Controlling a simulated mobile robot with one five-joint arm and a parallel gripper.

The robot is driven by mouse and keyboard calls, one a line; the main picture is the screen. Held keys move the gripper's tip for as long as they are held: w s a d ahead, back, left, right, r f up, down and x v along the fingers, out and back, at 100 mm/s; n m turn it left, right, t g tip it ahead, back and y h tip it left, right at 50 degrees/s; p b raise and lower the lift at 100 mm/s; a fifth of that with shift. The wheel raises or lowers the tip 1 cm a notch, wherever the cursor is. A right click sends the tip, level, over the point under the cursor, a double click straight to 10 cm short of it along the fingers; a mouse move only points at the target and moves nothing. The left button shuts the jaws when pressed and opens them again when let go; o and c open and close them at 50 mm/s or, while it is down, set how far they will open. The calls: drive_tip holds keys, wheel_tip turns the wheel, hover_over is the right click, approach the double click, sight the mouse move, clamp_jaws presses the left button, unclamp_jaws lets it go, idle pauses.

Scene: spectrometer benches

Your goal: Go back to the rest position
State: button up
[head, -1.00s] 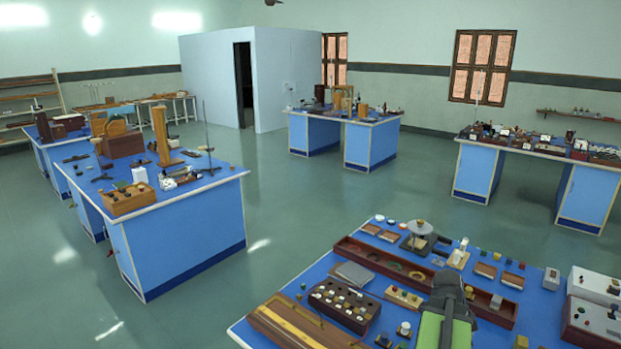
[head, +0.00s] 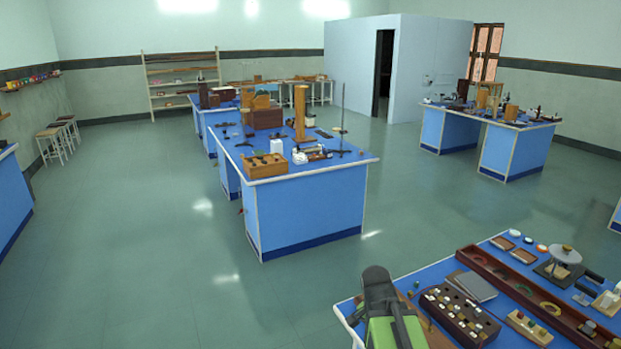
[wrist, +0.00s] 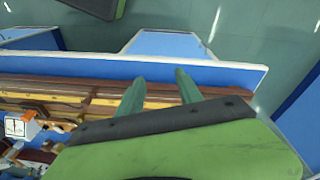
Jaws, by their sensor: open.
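My gripper shows in the wrist view (wrist: 160,90), with its two green fingers apart and nothing between them. Behind the fingers in that view lie long brown and yellow wooden pieces (wrist: 70,92) along the edge of a blue bench top. In the head view my green and dark arm stands at the left corner of the near bench (head: 450,262). The fingertips cannot be made out in the head view.
The near bench bears a dark box with several knobs (head: 460,312) and a long brown tray (head: 530,295). Another blue bench with apparatus (head: 305,205) stands at centre left. Open green floor (head: 130,250) lies to the left.

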drive_tip(key=s+a+n+y, duration=0.1)
drive_tip(key=a+n, duration=0.6)
drive_tip(key=n, duration=0.3)
drive_tip(key=shift+a+f+y, duration=0.25)
drive_tip(key=shift+y, duration=0.15)
drive_tip(key=shift+c, duration=0.7)
